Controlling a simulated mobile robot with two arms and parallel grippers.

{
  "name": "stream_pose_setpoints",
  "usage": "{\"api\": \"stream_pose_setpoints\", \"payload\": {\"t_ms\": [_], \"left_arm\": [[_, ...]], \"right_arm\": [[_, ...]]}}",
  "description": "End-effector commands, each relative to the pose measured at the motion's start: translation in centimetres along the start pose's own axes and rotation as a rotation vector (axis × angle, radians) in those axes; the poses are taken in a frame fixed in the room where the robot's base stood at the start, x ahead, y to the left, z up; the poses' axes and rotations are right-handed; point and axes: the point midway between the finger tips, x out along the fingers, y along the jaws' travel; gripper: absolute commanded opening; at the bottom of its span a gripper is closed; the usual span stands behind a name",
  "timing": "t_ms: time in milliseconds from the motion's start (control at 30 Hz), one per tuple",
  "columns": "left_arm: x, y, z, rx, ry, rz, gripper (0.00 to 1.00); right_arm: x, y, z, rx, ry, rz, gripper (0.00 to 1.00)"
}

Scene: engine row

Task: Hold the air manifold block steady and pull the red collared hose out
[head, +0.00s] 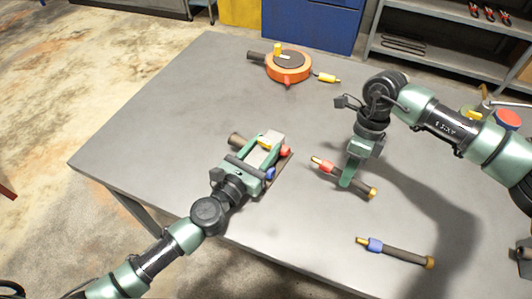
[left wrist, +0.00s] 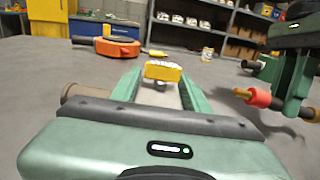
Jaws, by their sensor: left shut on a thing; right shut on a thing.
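The air manifold block (head: 262,153) is a grey block with a yellow part on top and red and blue ports on its right side. My left gripper (head: 272,147) is shut on it, and the fingers cover much of it. In the left wrist view the yellow part (left wrist: 162,72) shows between the fingers. The red collared hose (head: 357,187) is a dark tube with a brass tip and a red collar. It is apart from the block, to its right. My right gripper (head: 347,180) is shut on the hose; its red collar (left wrist: 258,97) shows in the left wrist view.
A blue collared hose (head: 405,252) lies on the grey table (head: 160,120) at the front right. An orange round reel (head: 288,68) with a yellow-ended lead sits at the back. The table's left part is clear. Shelves (head: 425,50) stand behind the table.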

Motion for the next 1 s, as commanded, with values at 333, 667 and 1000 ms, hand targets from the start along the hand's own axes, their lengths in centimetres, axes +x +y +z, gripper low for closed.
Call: {"api": "stream_pose_setpoints", "payload": {"t_ms": [333,667,1000], "left_arm": [[0.0,0.0,0.0,0.0,0.0,0.001,0.0],[0.0,0.0,0.0,0.001,0.0,0.001,0.0],[0.0,0.0,0.0,0.001,0.0,0.001,0.0]], "right_arm": [[1.4,-0.3,0.0,0.0,0.0,0.001,0.0],[2.7,-0.7,0.0,0.0,0.0,0.001,0.0],[3.4,-0.8,0.0,0.0,0.0,0.0,0.0]]}}
